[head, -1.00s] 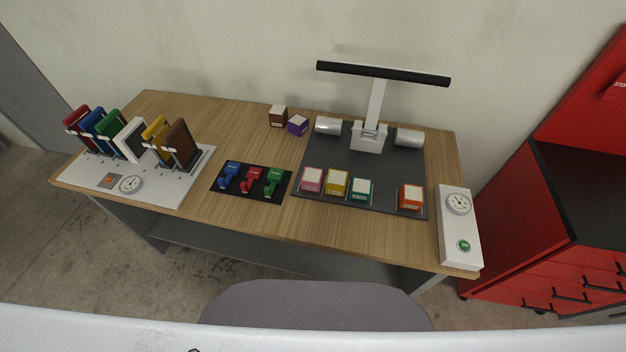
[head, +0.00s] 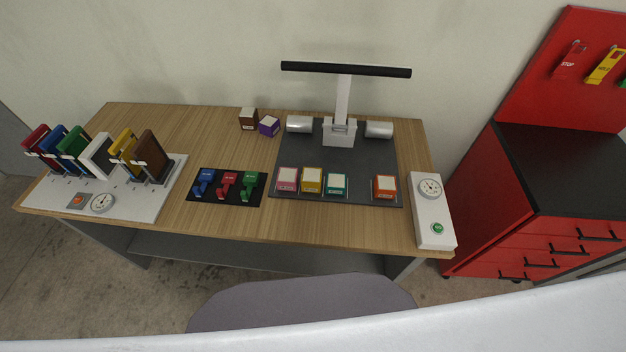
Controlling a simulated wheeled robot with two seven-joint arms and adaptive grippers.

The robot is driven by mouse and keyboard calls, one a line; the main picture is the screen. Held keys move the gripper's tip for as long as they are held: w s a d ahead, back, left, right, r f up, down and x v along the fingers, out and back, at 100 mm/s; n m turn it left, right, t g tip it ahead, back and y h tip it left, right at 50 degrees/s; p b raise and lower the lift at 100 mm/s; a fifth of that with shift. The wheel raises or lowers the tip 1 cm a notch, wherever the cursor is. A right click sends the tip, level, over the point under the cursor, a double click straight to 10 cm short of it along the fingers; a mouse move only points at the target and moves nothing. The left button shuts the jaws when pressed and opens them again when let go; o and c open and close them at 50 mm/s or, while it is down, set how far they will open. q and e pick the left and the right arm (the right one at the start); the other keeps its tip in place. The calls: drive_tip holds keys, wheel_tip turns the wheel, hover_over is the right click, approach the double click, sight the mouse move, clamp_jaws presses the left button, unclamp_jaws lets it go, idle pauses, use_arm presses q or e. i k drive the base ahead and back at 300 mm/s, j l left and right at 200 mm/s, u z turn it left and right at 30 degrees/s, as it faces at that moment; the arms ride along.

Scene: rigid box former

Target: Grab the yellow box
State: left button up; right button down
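A yellow box (head: 312,181) with a pale top stands near the front edge of the dark mat (head: 345,160) on the wooden table. It is between a pink box (head: 287,180) and a teal box (head: 337,185). An orange box (head: 385,187) stands farther right on the same mat. A yellow upright panel (head: 124,145) also stands in the rack on the left board. Neither of my grippers is in view.
A white press-like device (head: 342,110) with a black bar and two silver cylinders stands behind the boxes. Blue, red and green clamps (head: 228,185) lie left. A white gauge box (head: 432,212) is at right. A grey chair (head: 300,305) is in front. A red cabinet (head: 530,215) stands right.

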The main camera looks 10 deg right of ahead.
sight(306, 186)
drive_tip(key=l+u, duration=0.1)
drive_tip(key=l, duration=0.35)
drive_tip(key=k+l+u, duration=0.1)
drive_tip(key=l, duration=0.35)
drive_tip(key=k+l+u, duration=0.1)
drive_tip(key=l, duration=0.35)
drive_tip(key=k+l+u, duration=0.1)
drive_tip(key=l, duration=0.35)
drive_tip(key=k+l+u, duration=0.15)
drive_tip(key=l, duration=0.25)
drive_tip(key=k+l+u, duration=0.1)
drive_tip(key=l, duration=0.35)
